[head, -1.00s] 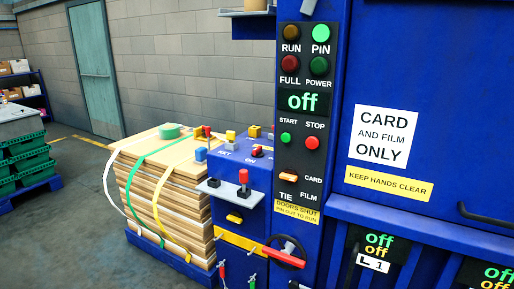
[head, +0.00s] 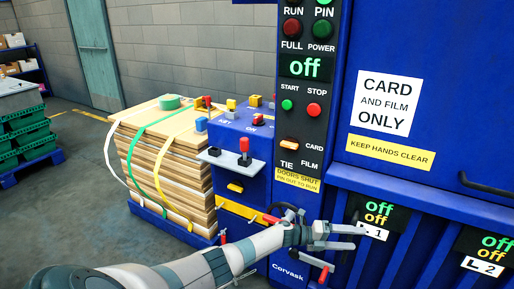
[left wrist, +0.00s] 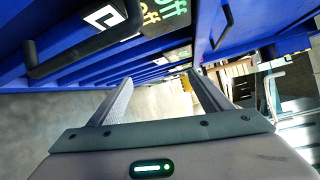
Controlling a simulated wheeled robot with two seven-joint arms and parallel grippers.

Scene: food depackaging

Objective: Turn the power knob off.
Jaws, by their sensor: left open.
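A small red knob (head: 258,120) with "ON" lettering beside it sits on top of the blue control box (head: 238,143), left of the tall dark panel (head: 300,110). It looks like the power knob, but it is too small to read its setting. The panel's display (head: 305,67) reads "off", and the POWER lamp (head: 321,29) above it is dark green. My left gripper (head: 358,238) is open and empty, low in front of the blue machine, below and right of the knob. Its two fingers (left wrist: 160,78) show apart in the left wrist view. My right gripper is not in view.
A red-topped lever (head: 244,148) stands on a grey shelf at the box front. A dark handwheel (head: 288,215) is partly behind my left arm. A strapped card stack (head: 170,170) stands left of the box. A dark handle (left wrist: 80,45) is close in the left wrist view.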

